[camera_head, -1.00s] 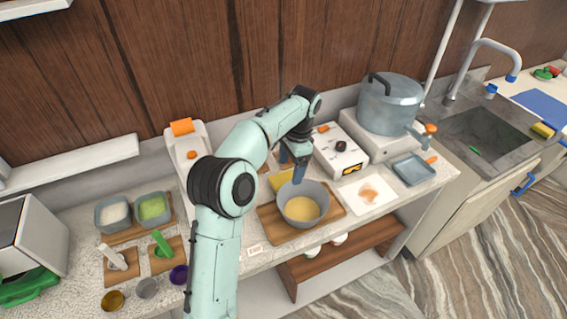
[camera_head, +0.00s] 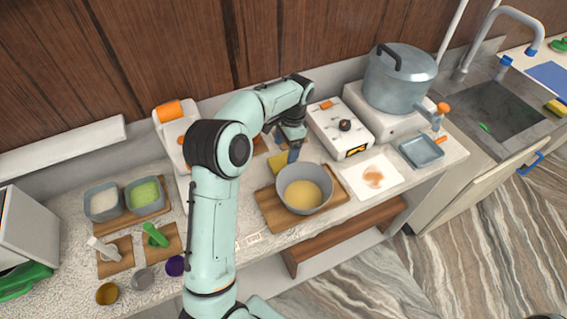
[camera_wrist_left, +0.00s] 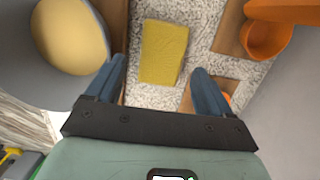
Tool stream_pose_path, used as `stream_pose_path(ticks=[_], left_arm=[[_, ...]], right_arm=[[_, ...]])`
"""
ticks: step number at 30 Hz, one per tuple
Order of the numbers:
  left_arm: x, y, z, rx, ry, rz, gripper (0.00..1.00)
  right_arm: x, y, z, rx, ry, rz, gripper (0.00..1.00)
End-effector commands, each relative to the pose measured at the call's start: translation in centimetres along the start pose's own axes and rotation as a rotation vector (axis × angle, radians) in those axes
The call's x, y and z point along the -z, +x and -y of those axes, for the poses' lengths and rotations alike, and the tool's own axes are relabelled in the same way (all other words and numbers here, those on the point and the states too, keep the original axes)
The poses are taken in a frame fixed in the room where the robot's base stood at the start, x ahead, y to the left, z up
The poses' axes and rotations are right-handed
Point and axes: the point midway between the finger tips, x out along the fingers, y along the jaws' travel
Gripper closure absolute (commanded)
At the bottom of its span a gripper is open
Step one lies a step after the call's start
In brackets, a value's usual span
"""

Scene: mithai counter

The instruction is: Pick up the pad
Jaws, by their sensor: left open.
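The pad is a yellow, flat, oblong piece (camera_wrist_left: 164,52) lying on the speckled counter. In the head view the pad (camera_head: 279,162) shows partly, behind the grey bowl and beside my gripper. My left gripper (camera_head: 290,152) is over the counter just behind the bowl. In the left wrist view my left gripper (camera_wrist_left: 160,85) has its two blue fingers apart, with the pad ahead between them and nothing held. My right gripper is not in view.
A grey bowl of yellow contents (camera_head: 304,188) stands on a wooden board (camera_head: 272,208), close to the left finger in the wrist view. An orange item (camera_wrist_left: 268,38) lies on the other side. A white box with a dark knob (camera_head: 338,130) stands to the right.

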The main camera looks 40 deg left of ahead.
Motion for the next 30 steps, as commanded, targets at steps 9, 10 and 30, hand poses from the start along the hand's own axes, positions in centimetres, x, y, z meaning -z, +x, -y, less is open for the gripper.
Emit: stream_pose_path(ticks=[9,10,30], left_arm=[[0.4,3.6,0.3,-0.003,0.000,0.002,0.18],[0.3,4.1,0.3,-0.002,0.001,0.001,0.18],[0.4,5.3,0.3,0.001,0.000,-0.002,0.62]], right_arm=[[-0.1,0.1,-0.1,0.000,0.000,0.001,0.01],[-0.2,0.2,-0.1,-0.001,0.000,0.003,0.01],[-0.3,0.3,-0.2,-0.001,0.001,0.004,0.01]])
